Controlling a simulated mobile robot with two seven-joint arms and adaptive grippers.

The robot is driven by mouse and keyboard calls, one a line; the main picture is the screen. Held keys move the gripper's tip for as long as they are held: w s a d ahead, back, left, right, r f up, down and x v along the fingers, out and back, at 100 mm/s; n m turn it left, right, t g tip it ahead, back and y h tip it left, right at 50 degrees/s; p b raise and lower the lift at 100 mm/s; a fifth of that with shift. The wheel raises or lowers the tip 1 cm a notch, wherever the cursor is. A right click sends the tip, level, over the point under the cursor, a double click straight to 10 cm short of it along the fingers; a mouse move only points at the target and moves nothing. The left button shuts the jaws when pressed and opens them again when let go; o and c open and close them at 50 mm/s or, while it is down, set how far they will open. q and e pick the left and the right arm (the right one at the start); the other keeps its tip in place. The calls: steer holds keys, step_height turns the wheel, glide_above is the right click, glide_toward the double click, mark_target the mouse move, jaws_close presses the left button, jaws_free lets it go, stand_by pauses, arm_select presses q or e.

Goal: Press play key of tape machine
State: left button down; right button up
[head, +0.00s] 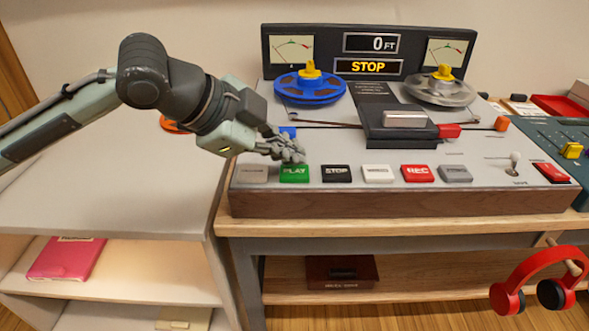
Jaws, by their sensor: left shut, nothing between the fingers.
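The tape machine (320,203) stands on a wooden bench, with a row of keys along its front. The green PLAY key (294,174) is second from the left, between a grey key (253,174) and the black STOP key (336,174). My left gripper (297,158) is shut and empty. Its fingertips are just above and behind the PLAY key; I cannot tell whether they touch it. The display (367,67) reads STOP, and the counter (371,43) reads 0 FT. A blue reel (309,88) and a grey reel (440,92) sit on the deck. My right gripper is not in view.
Near the PLAY key are the white key (378,174), red REC key (418,173) and a small lever (515,160). A light shelf unit (110,205) stands at left. Red headphones (540,283) hang at the bench's lower right. A teal console (560,135) is at right.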

arm_select(q)
steer(key=shift+f, duration=0.1)
stand_by(0.7)
steer(key=shift+f, duration=0.25)
steer(key=shift+f, duration=0.6)
stand_by(0.9)
steer(key=shift+r+p, duration=0.95)
steer(key=shift+p, duration=0.45)
steer(key=shift+r, duration=0.1)
